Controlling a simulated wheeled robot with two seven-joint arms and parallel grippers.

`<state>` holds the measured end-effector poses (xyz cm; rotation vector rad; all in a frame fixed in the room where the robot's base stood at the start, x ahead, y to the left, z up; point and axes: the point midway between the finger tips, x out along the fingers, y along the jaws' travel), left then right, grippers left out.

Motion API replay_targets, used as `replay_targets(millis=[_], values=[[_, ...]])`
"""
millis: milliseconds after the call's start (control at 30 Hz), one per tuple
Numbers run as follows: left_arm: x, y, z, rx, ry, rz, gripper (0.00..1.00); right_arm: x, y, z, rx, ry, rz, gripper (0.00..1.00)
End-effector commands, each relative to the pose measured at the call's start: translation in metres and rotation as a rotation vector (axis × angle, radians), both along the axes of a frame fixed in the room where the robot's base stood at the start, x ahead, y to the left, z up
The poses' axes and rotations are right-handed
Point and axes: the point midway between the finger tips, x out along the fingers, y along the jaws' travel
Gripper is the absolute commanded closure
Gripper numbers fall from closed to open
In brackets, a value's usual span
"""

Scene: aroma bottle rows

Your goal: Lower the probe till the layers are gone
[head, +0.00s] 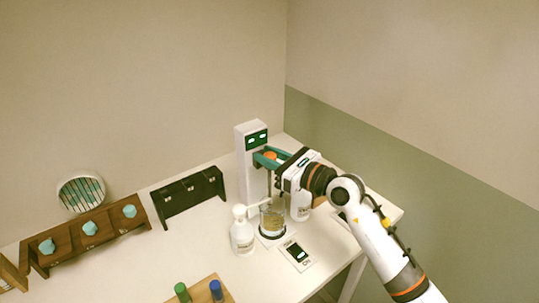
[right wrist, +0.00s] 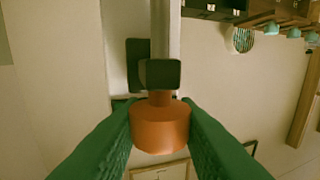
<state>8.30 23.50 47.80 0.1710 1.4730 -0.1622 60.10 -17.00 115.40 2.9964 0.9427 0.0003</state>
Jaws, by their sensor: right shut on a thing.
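My right gripper (head: 267,158) comes in from the right and is shut on an orange knob (right wrist: 160,128). The knob sits between its green fingers on the white stand (head: 249,172), which has a dark green display at its top. A thin probe shaft (head: 269,184) hangs below toward a glass beaker (head: 272,224). The beaker stands at the foot of the stand with yellowish contents. Whether separate layers show, and how deep the probe tip is, I cannot tell at this size. My left gripper is out of view.
A white pump bottle (head: 242,234) stands left of the beaker, another white bottle (head: 300,207) right of it. A switch panel (head: 296,255) lies in front. A black rack (head: 188,196) and a wooden rack (head: 74,245) with teal-topped things stand left. A board holds green- and blue-capped vials (head: 216,291).

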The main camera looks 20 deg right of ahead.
Motion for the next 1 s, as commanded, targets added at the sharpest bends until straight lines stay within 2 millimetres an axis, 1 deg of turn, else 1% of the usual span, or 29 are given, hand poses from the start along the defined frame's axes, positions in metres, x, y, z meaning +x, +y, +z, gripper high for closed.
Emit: replay_targets(millis=[33,100,200,267,333,600,633,733,767,1000], values=[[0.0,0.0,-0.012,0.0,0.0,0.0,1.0,0.0,0.0,-0.015,0.001,0.002,0.0,1.0],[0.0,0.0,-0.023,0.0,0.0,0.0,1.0,0.0,0.0,-0.031,0.001,0.003,0.001,1.0],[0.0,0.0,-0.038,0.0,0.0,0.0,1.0,0.0,0.0,-0.054,0.0,0.004,0.0,1.0],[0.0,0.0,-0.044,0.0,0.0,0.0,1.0,0.0,0.0,-0.063,0.0,0.003,0.0,1.0],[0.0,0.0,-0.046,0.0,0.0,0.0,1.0,0.0,0.0,-0.067,0.0,0.001,0.0,1.0],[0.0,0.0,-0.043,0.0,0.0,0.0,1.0,0.0,0.0,-0.064,-0.001,0.001,0.0,1.0],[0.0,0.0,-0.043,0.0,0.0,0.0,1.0,0.0,0.0,-0.064,-0.001,0.001,0.0,0.69],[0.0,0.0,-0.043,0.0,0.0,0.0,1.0,0.0,0.0,-0.064,-0.001,0.001,0.0,0.53],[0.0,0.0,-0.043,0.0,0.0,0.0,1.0,0.0,0.0,-0.064,-0.001,0.001,0.0,0.5],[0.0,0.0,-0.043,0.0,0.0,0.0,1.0,0.0,0.0,-0.064,0.0,0.0,0.0,0.5]])
